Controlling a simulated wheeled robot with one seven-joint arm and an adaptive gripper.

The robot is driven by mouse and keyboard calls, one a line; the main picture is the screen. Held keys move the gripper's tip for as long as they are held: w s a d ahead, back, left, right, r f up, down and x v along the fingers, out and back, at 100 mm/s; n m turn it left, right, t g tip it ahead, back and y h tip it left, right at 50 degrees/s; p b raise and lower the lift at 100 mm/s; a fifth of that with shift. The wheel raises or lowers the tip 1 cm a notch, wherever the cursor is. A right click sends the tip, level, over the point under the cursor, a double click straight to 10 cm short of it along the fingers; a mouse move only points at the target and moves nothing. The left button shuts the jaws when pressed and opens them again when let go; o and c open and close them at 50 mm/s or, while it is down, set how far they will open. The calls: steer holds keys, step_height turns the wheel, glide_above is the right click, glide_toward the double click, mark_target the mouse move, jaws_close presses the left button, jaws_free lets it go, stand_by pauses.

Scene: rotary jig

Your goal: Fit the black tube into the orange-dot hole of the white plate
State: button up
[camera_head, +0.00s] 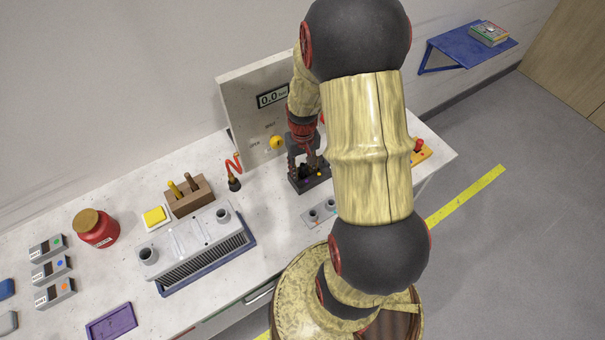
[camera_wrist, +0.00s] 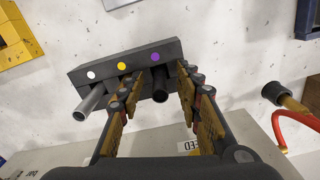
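The black tube (camera_wrist: 160,95) stands at the purple dot of a dark holder block (camera_wrist: 108,66) in the wrist view. A grey tube (camera_wrist: 90,102) stands at the white dot; a yellow dot lies between. My gripper (camera_wrist: 160,84) is open, with one finger on either side of the black tube and visible gaps. In the head view my gripper (camera_head: 306,157) is over the holder block (camera_head: 311,184), and the tubes are hard to make out. The white plate (camera_head: 319,213) lies in front of the block. Two holes show; my arm covers its right part, and its dots are too small to read surely.
A panel with a 0.0 display (camera_head: 240,105) stands behind the block. A red coiled cord with a dark plug (camera_head: 235,184) is left of it. A finned white unit (camera_head: 190,240), a wooden block (camera_head: 190,198) and a red jar (camera_head: 96,231) stand farther left.

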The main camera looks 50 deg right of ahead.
steer(key=shift+c, duration=0.8)
steer(key=c, duration=0.7)
steer(key=shift+r, duration=0.1)
jaws_close()
